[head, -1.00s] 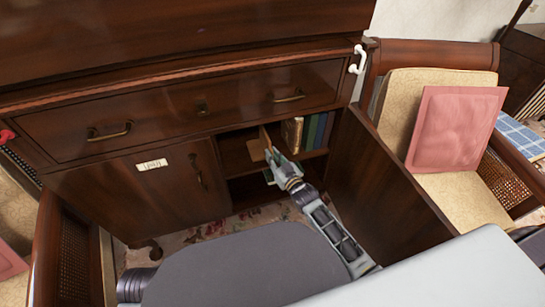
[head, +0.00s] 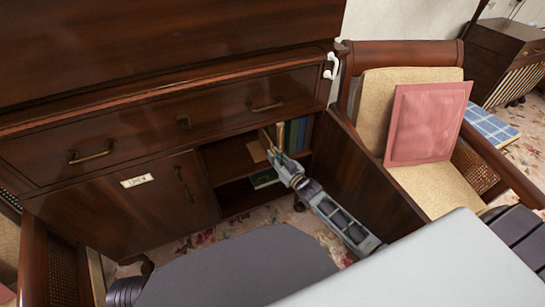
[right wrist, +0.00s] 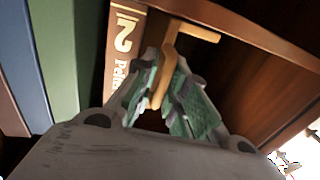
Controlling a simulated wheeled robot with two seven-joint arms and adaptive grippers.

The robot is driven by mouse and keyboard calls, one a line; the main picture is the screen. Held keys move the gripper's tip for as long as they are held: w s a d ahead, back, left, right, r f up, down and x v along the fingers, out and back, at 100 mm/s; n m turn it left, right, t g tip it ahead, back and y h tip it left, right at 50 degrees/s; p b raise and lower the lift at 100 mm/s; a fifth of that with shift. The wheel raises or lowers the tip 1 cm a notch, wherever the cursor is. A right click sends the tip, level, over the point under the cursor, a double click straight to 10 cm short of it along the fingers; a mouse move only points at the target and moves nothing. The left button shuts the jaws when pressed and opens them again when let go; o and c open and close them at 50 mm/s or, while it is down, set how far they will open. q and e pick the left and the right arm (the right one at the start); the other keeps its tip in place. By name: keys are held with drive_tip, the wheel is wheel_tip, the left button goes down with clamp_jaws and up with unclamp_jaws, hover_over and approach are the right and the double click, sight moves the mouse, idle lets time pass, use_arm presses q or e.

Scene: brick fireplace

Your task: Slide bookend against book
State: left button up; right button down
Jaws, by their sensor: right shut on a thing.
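A light wooden bookend (head: 266,142) stands upright on the upper shelf inside the open cabinet. It also shows in the right wrist view (right wrist: 196,31). My right gripper (head: 273,154) is shut on the bookend's upright edge, and its green finger pads (right wrist: 160,88) press on both sides of it. Just right of the bookend in the head view is a brown book (head: 281,135), whose lettered spine shows in the right wrist view (right wrist: 123,50). A narrow dark gap shows between bookend and book near the gripper; contact deeper in is hidden. My left gripper is out of view.
Green and blue books (head: 298,134) stand right of the brown book. The open cabinet door (head: 360,170) is close to the right of my arm. A green book (head: 264,179) lies on the lower shelf. The upper shelf left of the bookend is clear.

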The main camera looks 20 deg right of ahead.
drive_tip(key=c, duration=1.5)
unclamp_jaws()
drive_tip(key=shift+c, duration=0.2)
drive_tip(key=shift+a, duration=0.2)
